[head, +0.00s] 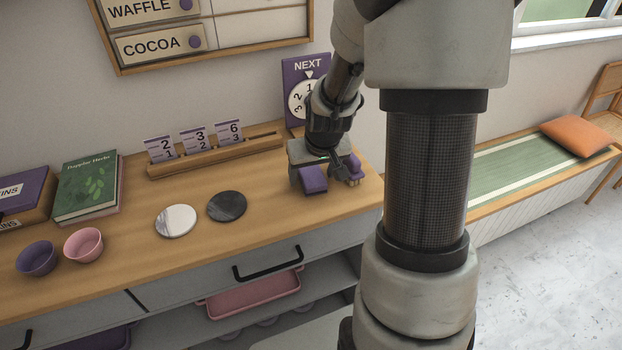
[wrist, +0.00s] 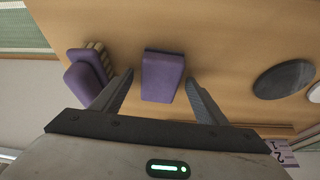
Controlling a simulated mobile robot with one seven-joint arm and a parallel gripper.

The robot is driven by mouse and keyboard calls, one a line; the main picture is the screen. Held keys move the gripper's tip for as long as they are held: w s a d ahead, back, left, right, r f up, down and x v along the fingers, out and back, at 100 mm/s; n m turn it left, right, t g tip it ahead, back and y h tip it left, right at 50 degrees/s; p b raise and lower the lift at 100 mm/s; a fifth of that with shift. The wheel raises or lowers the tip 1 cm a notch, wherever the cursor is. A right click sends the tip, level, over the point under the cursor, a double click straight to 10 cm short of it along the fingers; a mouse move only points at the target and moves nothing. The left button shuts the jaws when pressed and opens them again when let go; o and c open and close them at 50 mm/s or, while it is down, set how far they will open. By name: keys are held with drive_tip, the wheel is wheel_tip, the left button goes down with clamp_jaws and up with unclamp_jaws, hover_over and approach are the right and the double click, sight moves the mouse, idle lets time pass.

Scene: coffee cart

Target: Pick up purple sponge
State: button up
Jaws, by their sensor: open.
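The purple sponge (head: 313,180) lies on the wooden counter near its right end. In the wrist view the purple sponge (wrist: 163,78) shows as a block between my two fingers, with a gap on each side. My gripper (head: 318,172) is open and points down over the sponge, hiding part of it in the head view. In the wrist view my gripper (wrist: 159,79) has one finger on each side of the sponge. How high the fingertips are above the counter is hard to tell.
A purple brush-like item with pale bristles (wrist: 86,76) lies close beside one finger; it also shows in the head view (head: 353,169). A dark round coaster (head: 227,206) and a white one (head: 176,221) lie to the left. A purple dial sign (head: 293,80) stands behind.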

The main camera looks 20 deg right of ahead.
sight(313, 175)
drive_tip(key=shift+f, duration=0.1)
drive_tip(key=shift+c, duration=0.3)
drive_tip(key=c, duration=1.1)
wheel_tip(313, 175, up, 10)
drive_tip(key=shift+p, duration=0.9)
